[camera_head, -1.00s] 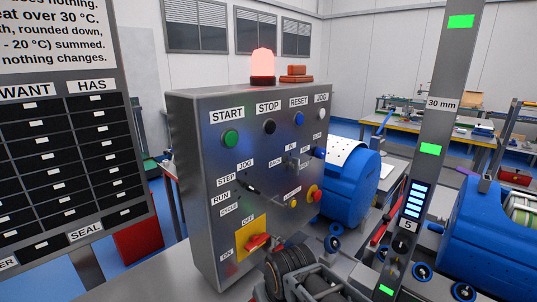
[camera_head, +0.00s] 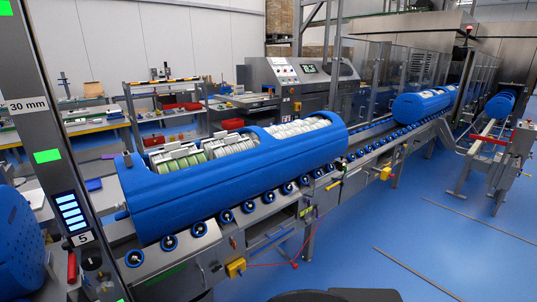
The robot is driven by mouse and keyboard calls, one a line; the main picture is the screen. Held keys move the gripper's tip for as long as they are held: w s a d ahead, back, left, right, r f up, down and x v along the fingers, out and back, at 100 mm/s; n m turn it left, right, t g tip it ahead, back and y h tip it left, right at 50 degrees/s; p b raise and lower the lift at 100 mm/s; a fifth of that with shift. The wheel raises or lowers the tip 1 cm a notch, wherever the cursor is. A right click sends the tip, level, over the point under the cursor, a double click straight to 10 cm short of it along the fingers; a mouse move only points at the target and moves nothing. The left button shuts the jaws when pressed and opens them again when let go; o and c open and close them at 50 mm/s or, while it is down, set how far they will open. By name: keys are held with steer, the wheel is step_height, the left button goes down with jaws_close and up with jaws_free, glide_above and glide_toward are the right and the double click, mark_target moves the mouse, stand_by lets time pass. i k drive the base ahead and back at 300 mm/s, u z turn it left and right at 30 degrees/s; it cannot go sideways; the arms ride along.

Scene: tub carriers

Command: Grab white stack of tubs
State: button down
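A long blue carrier (camera_head: 230,187) lies on the roller conveyor and has openings in its top. White round tubs (camera_head: 297,128) stand on edge in a row in its right opening. The left opening holds more tubs (camera_head: 230,144), pale with a greenish tint, and a similar row (camera_head: 180,158) at its left end. Grey clip-like parts lie over some of these rows. The carrier walls hide the lower parts of the tubs. My gripper is not in view.
The roller conveyor (camera_head: 290,190) runs away to the upper right, with another blue carrier (camera_head: 424,104) on it. A grey post (camera_head: 47,130) marked 30 mm and 5 stands at left. Blue floor (camera_head: 380,225) is open at right, with thin rods lying on it.

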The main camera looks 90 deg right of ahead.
mark_target(232, 145)
steer(key=z, duration=3.6)
steer(key=i, duration=1.6)
steer(key=u, duration=3.1)
